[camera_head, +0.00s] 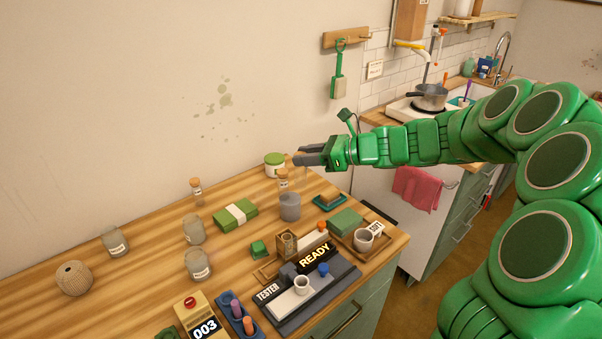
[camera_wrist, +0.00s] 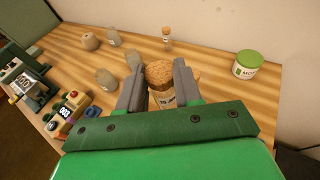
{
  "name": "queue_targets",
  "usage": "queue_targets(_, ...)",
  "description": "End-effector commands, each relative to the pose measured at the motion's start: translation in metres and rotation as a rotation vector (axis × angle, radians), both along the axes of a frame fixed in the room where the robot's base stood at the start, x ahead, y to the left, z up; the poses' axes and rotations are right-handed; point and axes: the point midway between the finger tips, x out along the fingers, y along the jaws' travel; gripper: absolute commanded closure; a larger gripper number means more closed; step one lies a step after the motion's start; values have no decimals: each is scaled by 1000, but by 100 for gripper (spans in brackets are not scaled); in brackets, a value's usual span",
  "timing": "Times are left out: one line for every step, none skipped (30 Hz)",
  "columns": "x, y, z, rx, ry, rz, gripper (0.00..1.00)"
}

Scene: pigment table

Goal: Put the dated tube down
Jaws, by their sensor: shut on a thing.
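My gripper (camera_head: 308,156) is shut on a cork-topped tube (camera_wrist: 160,92), raised above the back of the wooden table. In the wrist view the cork sits between the two fingers (camera_wrist: 158,88), and part of a pale label shows below it. The label is too small to read. In the head view a cork-topped tube (camera_head: 283,180) shows just below left of the fingertips, above a grey cup (camera_head: 290,207). I cannot tell whether it is the held one. Another cork-topped tube (camera_head: 196,190) stands near the wall and shows in the wrist view (camera_wrist: 167,40).
A green-lidded jar (camera_head: 272,168) stands close behind the gripper. A green wrapped bundle (camera_head: 235,215), the tester (camera_head: 310,290) and a tray with a cup (camera_head: 364,240) are in front. The table's left back is mostly bare.

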Motion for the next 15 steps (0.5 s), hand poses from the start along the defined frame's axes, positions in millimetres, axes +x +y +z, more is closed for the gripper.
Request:
queue_targets(7, 2, -4, -1, 1, 1, 100)
queue_targets(10, 3, -5, -1, 1, 1, 100)
queue_targets(15, 5, -8, -1, 1, 1, 100)
queue_targets(18, 5, -11, -1, 1, 1, 100)
queue_targets(20, 6, -14, 0, 2, 0, 100)
queue_targets(24, 7, -18, 0, 2, 0, 100)
queue_targets(26, 8, -22, 0, 2, 0, 100)
queue_targets(28, 9, -25, -1, 1, 1, 100)
queue_targets(31, 10, -29, 0, 2, 2, 100)
queue_targets(34, 11, -32, 0, 2, 2, 100)
queue_targets(36, 12, -36, 1, 2, 1, 100)
queue_targets(40, 13, -40, 1, 3, 1, 100)
queue_targets(42, 13, -44, 0, 5, 1, 100)
queue_targets(44, 14, -47, 0, 5, 1, 100)
queue_targets(47, 15, -50, 0, 4, 1, 100)
